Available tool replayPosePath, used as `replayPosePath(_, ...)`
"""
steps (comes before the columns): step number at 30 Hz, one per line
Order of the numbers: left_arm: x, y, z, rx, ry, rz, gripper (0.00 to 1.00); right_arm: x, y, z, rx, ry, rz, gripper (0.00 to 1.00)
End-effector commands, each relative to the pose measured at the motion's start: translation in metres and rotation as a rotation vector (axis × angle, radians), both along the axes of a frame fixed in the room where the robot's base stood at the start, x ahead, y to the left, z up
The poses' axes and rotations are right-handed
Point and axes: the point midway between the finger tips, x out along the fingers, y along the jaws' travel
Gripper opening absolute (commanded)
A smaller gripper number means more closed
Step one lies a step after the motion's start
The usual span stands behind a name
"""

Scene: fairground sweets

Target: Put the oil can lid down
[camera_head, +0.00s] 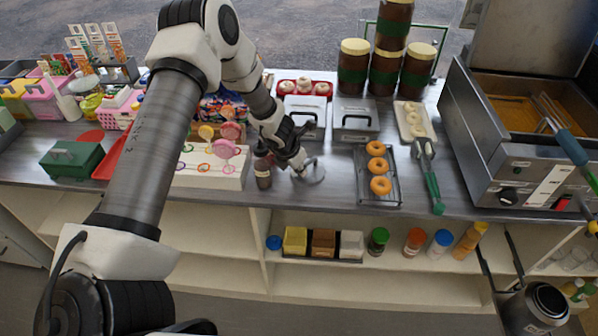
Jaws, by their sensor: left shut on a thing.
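The oil can lid (314,173) looks like a round, shiny metal disc at the front middle of the counter. My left gripper (298,170) comes down from above and is shut on it, with the fingers partly hiding it. The lid is on or just above the countertop; I cannot tell which. A small dark brown bottle (263,175) stands close to the left of the gripper. My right gripper (497,246) is low at the right, in front of the counter, with its fingers apart and empty. I cannot make out the oil can for certain.
Right of the lid, a rack (363,187) holds three doughnuts, with green-handled tongs (433,187) beside it. A white lollipop stand (233,181) is to the left. Grey lidded boxes (356,122) stand behind. A fryer (520,150) fills the right. Bare counter (335,180) lies between lid and rack.

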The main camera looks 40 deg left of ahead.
Motion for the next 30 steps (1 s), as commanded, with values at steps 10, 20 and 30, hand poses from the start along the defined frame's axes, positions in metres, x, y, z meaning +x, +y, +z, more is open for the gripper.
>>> replayPosePath(10,0.000,0.000,-0.004,0.000,0.000,0.000,0.00,0.001,0.000,-0.003,0.000,-0.002,0.000,0.40)
replayPosePath(20,0.000,0.000,-0.001,0.000,0.000,0.000,0.36,0.001,0.000,-0.001,0.000,-0.002,0.000,0.40)
replayPosePath(30,-0.016,0.001,0.051,-0.003,-0.002,0.004,0.36,0.001,0.000,0.023,0.000,-0.002,0.000,0.40)
